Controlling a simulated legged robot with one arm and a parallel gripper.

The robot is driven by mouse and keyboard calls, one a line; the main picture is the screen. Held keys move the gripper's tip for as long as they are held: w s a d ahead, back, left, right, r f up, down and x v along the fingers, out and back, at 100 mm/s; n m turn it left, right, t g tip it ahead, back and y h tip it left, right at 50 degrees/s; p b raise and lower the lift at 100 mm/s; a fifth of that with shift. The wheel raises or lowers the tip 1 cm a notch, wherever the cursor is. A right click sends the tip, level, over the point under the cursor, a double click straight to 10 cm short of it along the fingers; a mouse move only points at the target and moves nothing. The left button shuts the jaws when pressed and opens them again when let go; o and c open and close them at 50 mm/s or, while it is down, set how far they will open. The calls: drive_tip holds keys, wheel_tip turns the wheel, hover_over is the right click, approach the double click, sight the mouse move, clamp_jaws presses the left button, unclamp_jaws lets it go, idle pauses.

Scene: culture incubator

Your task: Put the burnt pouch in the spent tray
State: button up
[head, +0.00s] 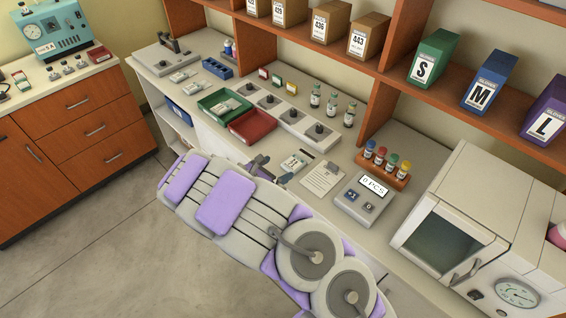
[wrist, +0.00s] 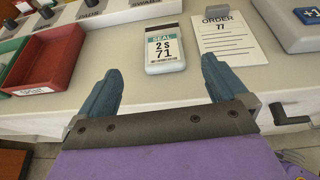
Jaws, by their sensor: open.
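My gripper (wrist: 160,80) is open and empty at the front edge of the counter; its fingers also show in the head view (head: 270,170). Just beyond the fingers lies a flat white packet or card with a green band (wrist: 165,50), reading "SEAL 2s 71"; it also shows in the head view (head: 296,162). No burn mark is clear on it. A red tray (wrist: 62,62) looks empty to the left, with a front label too small to read. A green tray (head: 206,108) holds pale pouches (head: 228,107). I cannot tell which pouch is burnt or which tray is spent.
An order sheet (wrist: 222,38) lies right of the packet, then a grey counter device (head: 366,200) and a white oven-like box (head: 450,235). Knobbed units (head: 290,118) and bottles (head: 332,103) stand behind. Free floor (head: 90,220) lies left of my arm.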

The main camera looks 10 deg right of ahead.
drive_tip(key=s+d+r+m+g, duration=0.9)
drive_tip(key=s+d+r+m, duration=0.65)
drive_tip(key=s+r, duration=0.3)
drive_tip(key=s+a+r+m+y, duration=0.1)
drive_tip(key=s+a+m+y, duration=0.2)
drive_tip(key=s, duration=0.5)
drive_tip(key=s+a+r+m+y, duration=0.1)
drive_tip(key=s+a+m+y, duration=0.2)
drive_tip(key=s, duration=0.5)
drive_tip(key=s+a+r+m+g+y, duration=0.1)
drive_tip(key=s+a+m+y, duration=0.2)
drive_tip(key=s, duration=0.5)
drive_tip(key=shift+a+m+y, duration=0.25)
drive_tip(key=shift+m+y, duration=0.4)
drive_tip(key=shift+y, duration=0.15)
